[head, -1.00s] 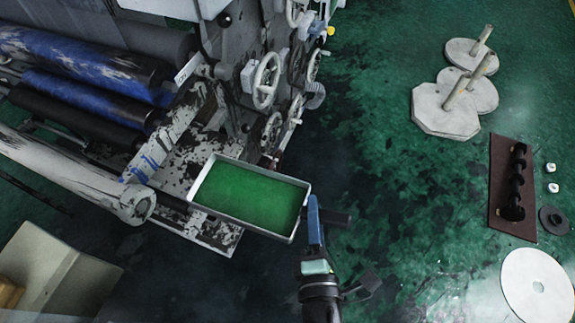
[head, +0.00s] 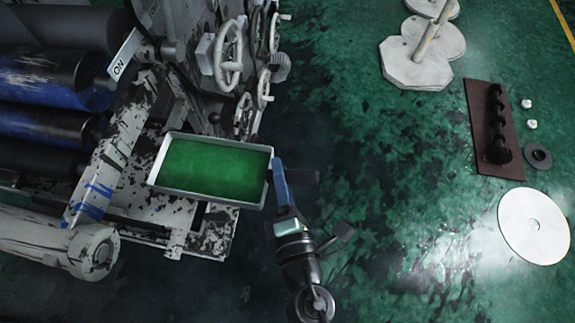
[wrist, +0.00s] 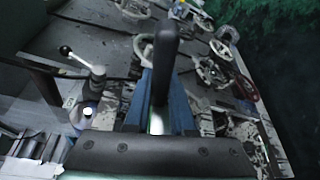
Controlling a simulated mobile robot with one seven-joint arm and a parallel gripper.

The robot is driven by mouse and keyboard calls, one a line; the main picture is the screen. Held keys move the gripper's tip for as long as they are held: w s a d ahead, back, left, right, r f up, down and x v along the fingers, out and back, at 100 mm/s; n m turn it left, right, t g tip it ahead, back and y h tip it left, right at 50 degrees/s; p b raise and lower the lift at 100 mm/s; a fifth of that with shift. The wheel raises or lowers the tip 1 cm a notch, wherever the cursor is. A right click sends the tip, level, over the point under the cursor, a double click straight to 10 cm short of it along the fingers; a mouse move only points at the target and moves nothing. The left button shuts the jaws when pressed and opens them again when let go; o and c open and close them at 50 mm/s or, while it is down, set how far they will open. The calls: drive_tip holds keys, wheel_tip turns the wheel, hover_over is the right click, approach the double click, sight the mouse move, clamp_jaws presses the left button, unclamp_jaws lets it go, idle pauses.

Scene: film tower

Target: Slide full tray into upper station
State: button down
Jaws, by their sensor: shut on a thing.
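The tray (head: 157,180) is a shallow white-rimmed rectangle filled with green in the head view. It is held over the patchy metal ledge of the machine and looks roughly level. My gripper (head: 278,166) is at its right end, with blue fingers shut. In the wrist view my gripper (wrist: 160,110) has its blue fingers on either side of a dark upright bar, which looks like the tray's handle (wrist: 165,60). The tray's body cannot be made out there. I cannot tell which part of the machine is the upper station.
The machine's dark and blue rollers (head: 50,75) lie left of the tray, and a pale cylinder (head: 60,245) is below left. Handwheels (head: 228,55) stick out just above the tray. The green floor is clear to the right, up to a brown plate (head: 485,160) and a white disc (head: 533,226).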

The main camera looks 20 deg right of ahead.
sight(163, 179)
drive_tip(key=w+a+f+b, duration=0.1)
drive_tip(key=w+a, duration=0.1)
drive_tip(key=a, duration=0.1)
drive_tip(key=w+a+f, duration=0.1)
drive_tip(key=w+a, duration=0.1)
drive_tip(key=a, duration=0.1)
drive_tip(key=w+a+f+b, duration=0.1)
drive_tip(key=w+a, duration=0.1)
drive_tip(key=a, duration=0.1)
drive_tip(key=shift+w+b, duration=0.15)
drive_tip(key=shift+b, duration=0.2)
drive_tip(key=shift+w+a+f+b, duration=0.15)
drive_tip(key=shift+w+a+b, duration=0.5)
drive_tip(key=shift+w+a, duration=0.95)
drive_tip(key=shift+w+a+f+b, duration=0.2)
drive_tip(key=shift+w+a+b, duration=0.55)
drive_tip(key=shift+a, duration=1.5)
drive_tip(key=shift+w+a+f+b, duration=0.15)
drive_tip(key=shift+w+a+b, duration=0.35)
drive_tip(key=shift+w+a, duration=1.15)
drive_tip(key=shift+s+a, duration=0.25)
drive_tip(key=c, duration=0.7)
unclamp_jaws()
drive_tip(key=shift+f, duration=0.1)
drive_tip(key=shift+s, duration=0.1)
